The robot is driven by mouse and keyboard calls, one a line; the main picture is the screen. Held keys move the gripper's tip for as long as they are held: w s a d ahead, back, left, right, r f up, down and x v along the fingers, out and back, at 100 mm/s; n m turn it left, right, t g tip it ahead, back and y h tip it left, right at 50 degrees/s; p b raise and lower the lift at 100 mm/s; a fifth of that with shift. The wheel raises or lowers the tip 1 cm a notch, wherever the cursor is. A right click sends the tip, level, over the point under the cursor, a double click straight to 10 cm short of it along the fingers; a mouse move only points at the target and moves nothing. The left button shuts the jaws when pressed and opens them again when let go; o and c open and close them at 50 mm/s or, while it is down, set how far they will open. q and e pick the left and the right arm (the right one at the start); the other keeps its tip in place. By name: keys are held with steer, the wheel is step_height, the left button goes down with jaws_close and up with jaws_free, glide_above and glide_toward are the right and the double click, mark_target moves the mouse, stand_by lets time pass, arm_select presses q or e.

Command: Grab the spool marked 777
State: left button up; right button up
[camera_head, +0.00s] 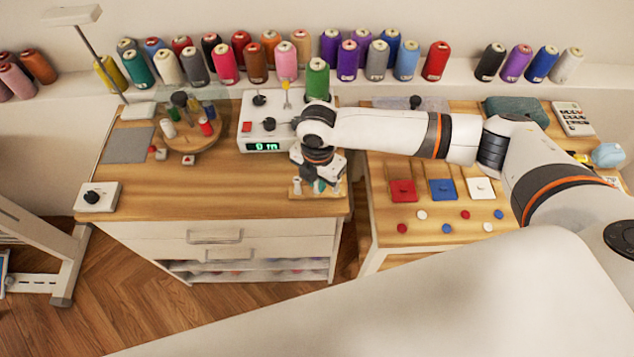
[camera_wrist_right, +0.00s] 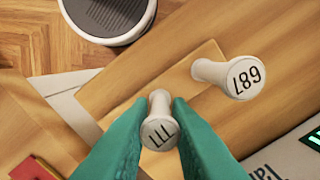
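The spool marked 777 (camera_wrist_right: 160,128) is a small white spool, seen from above in the right wrist view with its number upside down. My right gripper (camera_wrist_right: 160,108) has its green fingers on both sides of it, close against it with no clear gap. In the head view my right gripper (camera_head: 319,186) points down over the small wooden block (camera_head: 316,194) at the desk's front edge. My left gripper is not in view.
A white control box (camera_head: 268,130) with a green display is behind the gripper. A round wooden stand (camera_head: 193,141) with small spools is to its left. Red (camera_head: 402,190) and blue squares lie on the right desk. Large thread cones line the back shelf.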

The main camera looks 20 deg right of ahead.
jaws_close()
